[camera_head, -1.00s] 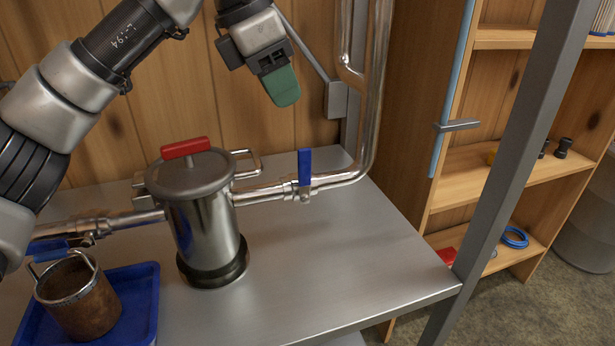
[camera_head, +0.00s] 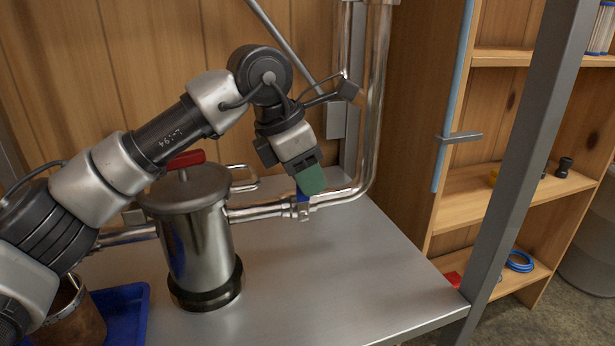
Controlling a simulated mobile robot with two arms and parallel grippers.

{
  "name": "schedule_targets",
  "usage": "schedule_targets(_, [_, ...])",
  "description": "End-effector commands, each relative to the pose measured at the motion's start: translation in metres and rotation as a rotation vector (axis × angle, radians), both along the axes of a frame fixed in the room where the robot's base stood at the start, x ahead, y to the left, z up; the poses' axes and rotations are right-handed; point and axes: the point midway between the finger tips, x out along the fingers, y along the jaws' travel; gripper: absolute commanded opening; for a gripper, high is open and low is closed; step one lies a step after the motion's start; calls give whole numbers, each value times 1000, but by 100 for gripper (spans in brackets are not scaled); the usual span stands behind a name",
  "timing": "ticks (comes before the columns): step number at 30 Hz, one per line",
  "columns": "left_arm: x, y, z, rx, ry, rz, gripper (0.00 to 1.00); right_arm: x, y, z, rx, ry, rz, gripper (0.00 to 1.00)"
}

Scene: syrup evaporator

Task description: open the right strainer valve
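The right strainer valve (camera_head: 301,211) sits on the steel pipe to the right of the strainer. Only a bit of its blue handle (camera_head: 301,196) shows, because my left gripper covers the rest. The strainer (camera_head: 200,245) is a steel canister with a lid and a red handle (camera_head: 185,159) on top. My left gripper (camera_head: 311,181) has green fingertips and is right at the blue handle. I cannot tell whether it touches the handle or whether its fingers are apart. My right gripper is not in view.
The strainer stands on a steel table (camera_head: 330,270). A blue tray (camera_head: 125,310) with a rusty basket (camera_head: 78,325) is at the lower left, partly behind my arm. A grey post (camera_head: 520,150) and wooden shelves (camera_head: 480,190) are at the right. The table's right part is clear.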

Motion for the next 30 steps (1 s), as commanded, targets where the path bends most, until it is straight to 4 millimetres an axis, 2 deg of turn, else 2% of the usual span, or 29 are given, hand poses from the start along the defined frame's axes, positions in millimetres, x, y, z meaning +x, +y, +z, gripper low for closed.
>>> schedule_targets(10, [0,-2,-4,0,-1,0,34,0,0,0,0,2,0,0])
schedule_targets(17, [1,-2,-4,0,-1,0,0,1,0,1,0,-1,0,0])
schedule_targets(30, [1,-2,-3,9,2,0,0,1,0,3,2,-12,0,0])
